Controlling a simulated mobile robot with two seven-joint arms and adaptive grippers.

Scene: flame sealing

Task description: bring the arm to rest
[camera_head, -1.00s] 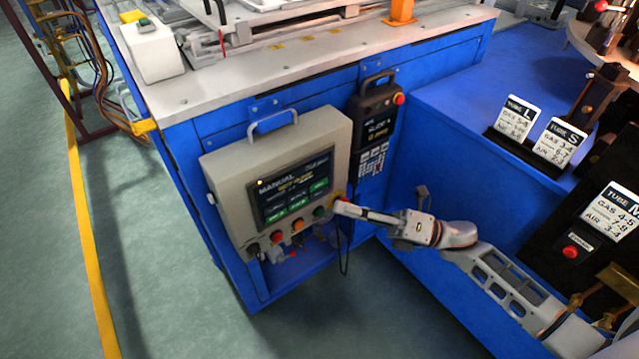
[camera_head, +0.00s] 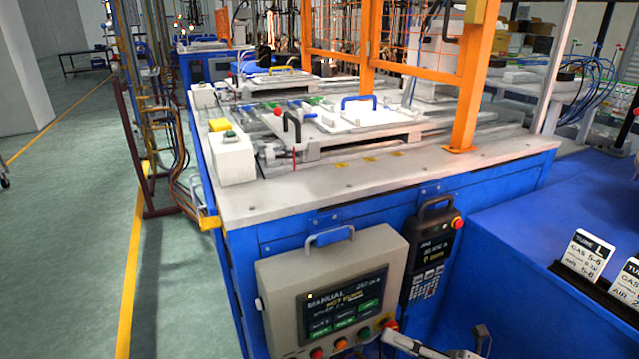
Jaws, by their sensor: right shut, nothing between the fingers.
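My right gripper (camera_head: 392,337) shows at the bottom edge, with its arm coming in from the lower right. Its thin fingers are shut and empty. The fingertips are close to the lower right corner of the beige control panel (camera_head: 275,290), by its row of coloured buttons; I cannot tell whether they touch. Most of the right arm is below the frame. My left gripper is not in view.
The panel and a black handheld pendant (camera_head: 432,245) hang on the front of the blue machine (camera_head: 285,238). A blue bench (camera_head: 540,225) with label cards (camera_head: 587,254) stands at right. Orange posts (camera_head: 470,75) rise behind. Green floor (camera_head: 60,250) is clear at left.

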